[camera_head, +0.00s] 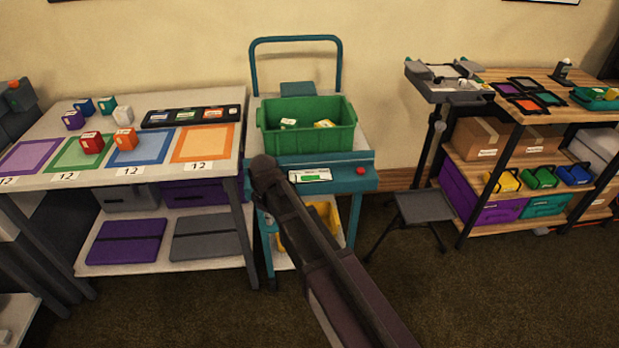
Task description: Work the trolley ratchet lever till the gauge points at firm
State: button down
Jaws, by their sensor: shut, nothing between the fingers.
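The teal trolley (338,181) stands in the middle of the head view, with a green crate (308,139) on its top. Its front panel carries a white and green label or gauge strip (310,175) and a red knob (361,170). The strip is too small for me to read, and I make out no pointer. A dark bar, apparently my arm, rises from the bottom edge and ends at the panel's left side. It covers part of the trolley's front. I cannot pick out the ratchet lever. My gripper's fingers do not show.
On the left stands a table (215,106) with coloured mats, several small blocks and a dark tray. On the right are a shelf unit (512,150) with boxes and bins, and a low grey stool (424,206). Carpet is clear in front.

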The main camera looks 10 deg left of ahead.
notch_tip(320, 180, up, 9)
jog(key=p, duration=0.9)
dwell(1.6)
notch_tip(320, 180, up, 4)
jog(key=p, duration=0.4)
jog(key=shift+r, duration=0.1)
jog(key=shift+f, duration=0.3)
notch_tip(320, 180, down, 6)
jog(key=b, duration=0.6)
jog(key=shift+b, duration=0.3)
jog(key=shift+f, duration=0.15)
dwell(1.5)
